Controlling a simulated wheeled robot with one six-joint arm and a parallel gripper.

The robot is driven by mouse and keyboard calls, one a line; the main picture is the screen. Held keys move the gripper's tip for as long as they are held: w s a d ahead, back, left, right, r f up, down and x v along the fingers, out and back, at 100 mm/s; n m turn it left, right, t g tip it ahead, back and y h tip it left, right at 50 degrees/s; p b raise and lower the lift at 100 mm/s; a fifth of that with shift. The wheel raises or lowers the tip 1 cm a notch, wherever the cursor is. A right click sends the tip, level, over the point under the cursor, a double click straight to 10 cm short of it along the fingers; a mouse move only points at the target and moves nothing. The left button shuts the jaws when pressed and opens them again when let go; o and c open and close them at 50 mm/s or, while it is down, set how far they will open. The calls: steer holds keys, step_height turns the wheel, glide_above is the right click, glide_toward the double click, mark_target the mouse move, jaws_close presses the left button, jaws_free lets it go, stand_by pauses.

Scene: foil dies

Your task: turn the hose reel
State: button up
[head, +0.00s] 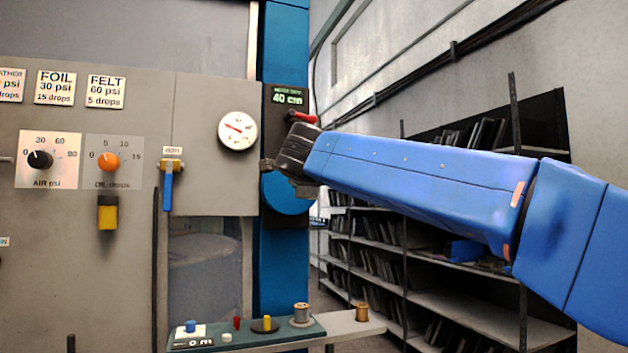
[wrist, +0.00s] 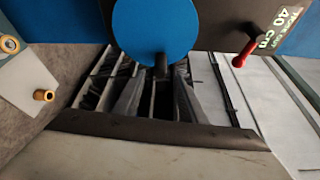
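The hose reel is a blue disc (wrist: 150,25) with a dark handle (wrist: 160,64) at its lower edge, seen in the wrist view. In the head view the reel (head: 288,198) sits on a dark plate on the blue column, its upper part hidden behind my gripper (head: 268,168). A display (head: 288,97) above the reel reads 40 cm.
A red lever (head: 303,117) sticks out just above my gripper; it also shows in the wrist view (wrist: 244,52). A grey panel (head: 215,180) with dials stands left. A narrow shelf (head: 350,328) with spools lies below. Dark racks (head: 470,300) stand behind.

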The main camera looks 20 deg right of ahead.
steer(key=v, duration=0.8)
steer(key=shift+s+a, duration=0.1)
steer(key=shift+s, duration=0.05)
